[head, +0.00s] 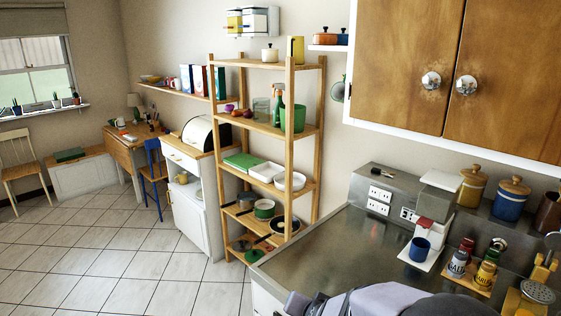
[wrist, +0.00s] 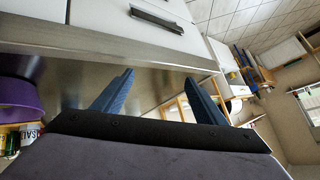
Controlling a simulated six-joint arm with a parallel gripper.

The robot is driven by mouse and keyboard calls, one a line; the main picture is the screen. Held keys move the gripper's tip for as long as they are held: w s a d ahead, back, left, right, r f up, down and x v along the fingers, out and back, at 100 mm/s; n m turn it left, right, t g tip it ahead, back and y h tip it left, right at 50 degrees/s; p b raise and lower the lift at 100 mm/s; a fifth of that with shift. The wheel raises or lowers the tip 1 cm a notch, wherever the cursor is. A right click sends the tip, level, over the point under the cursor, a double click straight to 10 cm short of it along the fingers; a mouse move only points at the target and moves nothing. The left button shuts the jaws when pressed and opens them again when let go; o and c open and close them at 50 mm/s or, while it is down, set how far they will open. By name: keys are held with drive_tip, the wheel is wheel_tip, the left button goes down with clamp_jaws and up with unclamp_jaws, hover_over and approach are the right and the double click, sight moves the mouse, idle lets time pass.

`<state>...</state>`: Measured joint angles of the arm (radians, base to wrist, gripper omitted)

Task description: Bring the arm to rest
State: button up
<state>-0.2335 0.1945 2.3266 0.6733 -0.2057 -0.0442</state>
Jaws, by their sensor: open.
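My gripper (wrist: 160,76) shows in the wrist view with its two blue fingers spread wide apart and nothing between them. The fingers point toward the steel counter's edge (wrist: 180,55) and a white drawer front with a dark handle. In the head view, grey and dark parts of my arm cross the bottom edge, over the counter's near side. The fingers cannot be made out clearly there.
The steel counter (head: 345,245) is bare at its left and middle. A blue mug (head: 420,249), spice jars (head: 485,276) and lidded canisters (head: 510,200) stand at its right. Wooden cabinets (head: 440,75) hang above. Open shelves (head: 290,150) stand beyond. A purple object (wrist: 16,99) is at left in the wrist view.

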drive_tip(key=s+d+f+n+g, duration=0.1)
drive_tip(key=s+d+g, duration=0.1)
drive_tip(key=s, duration=0.6)
drive_tip(key=s+d+f+n+g, duration=0.1)
drive_tip(key=s+d+n+g, duration=0.1)
drive_tip(key=s, duration=0.6)
drive_tip(key=s+d+f+n+g, duration=0.2)
drive_tip(key=s+d+g, duration=0.2)
drive_tip(key=s, duration=0.4)
drive_tip(key=shift+s+g, duration=0.35)
drive_tip(key=shift+g, duration=0.15)
drive_tip(key=shift+a+f, duration=0.1)
